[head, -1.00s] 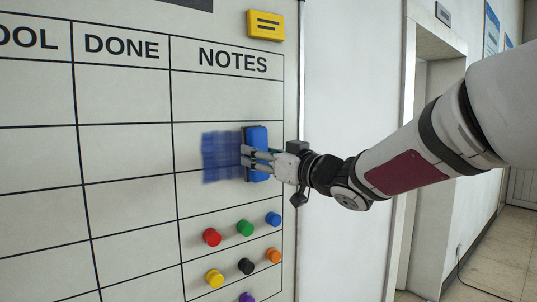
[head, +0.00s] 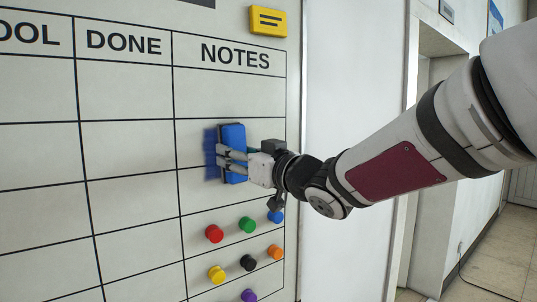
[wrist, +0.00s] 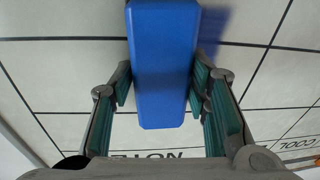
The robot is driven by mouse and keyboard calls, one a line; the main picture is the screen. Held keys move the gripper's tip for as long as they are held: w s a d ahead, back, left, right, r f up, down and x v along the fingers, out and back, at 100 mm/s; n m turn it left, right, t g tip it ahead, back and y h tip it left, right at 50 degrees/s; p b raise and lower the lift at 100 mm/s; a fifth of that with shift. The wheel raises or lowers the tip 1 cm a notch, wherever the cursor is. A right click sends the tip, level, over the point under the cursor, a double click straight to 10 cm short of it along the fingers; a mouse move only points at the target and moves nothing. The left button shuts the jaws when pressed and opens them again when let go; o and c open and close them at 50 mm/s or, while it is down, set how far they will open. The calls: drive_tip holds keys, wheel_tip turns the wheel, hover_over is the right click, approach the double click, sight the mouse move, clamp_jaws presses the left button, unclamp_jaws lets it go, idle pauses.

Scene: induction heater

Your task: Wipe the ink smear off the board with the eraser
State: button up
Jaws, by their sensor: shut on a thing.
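The blue eraser (head: 233,148) is upright against the whiteboard (head: 130,222) in the NOTES column. My gripper (head: 222,158) is shut on the eraser. In the wrist view the eraser (wrist: 163,70) sits between the two fingers of my gripper (wrist: 163,85). A blue ink smear (head: 210,153) shows as a narrow strip just left of the eraser. In the wrist view the smear (wrist: 213,25) shows to the right of the eraser's upper part. Any ink behind the eraser is hidden. The board to the right of the eraser looks clean where it shows.
Several round coloured magnets, such as a red one (head: 214,233) and a green one (head: 247,225), are on the board below the eraser. The board to the left is bare apart from grid lines and headings.

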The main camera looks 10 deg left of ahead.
sight(226, 141)
drive_tip(key=shift+s+a+b, duration=0.75)
drive_tip(key=shift+s+a, duration=1.4)
drive_tip(key=shift+s, duration=0.3)
drive_tip(key=shift+r+p, duration=0.6)
drive_tip(key=shift+r, duration=0.55)
drive_tip(key=shift+w+d+f, duration=0.1)
drive_tip(key=shift+w+d, duration=1.05)
drive_tip(key=shift+w, duration=0.2)
drive_tip(key=shift+w, duration=0.1)
drive_tip(key=w+d+p, duration=0.2)
drive_tip(key=w+d, duration=0.6)
drive_tip(key=w, duration=0.2)
drive_tip(key=shift+d, duration=0.3)
drive_tip(key=shift+s+r+p+v, duration=0.15)
drive_tip(key=shift+p+v, duration=0.6)
drive_tip(key=shift+v, duration=0.7)
drive_tip(key=shift+s+r+p+v, duration=0.15)
drive_tip(key=shift+p+v, duration=0.6)
drive_tip(key=shift+v, duration=0.75)
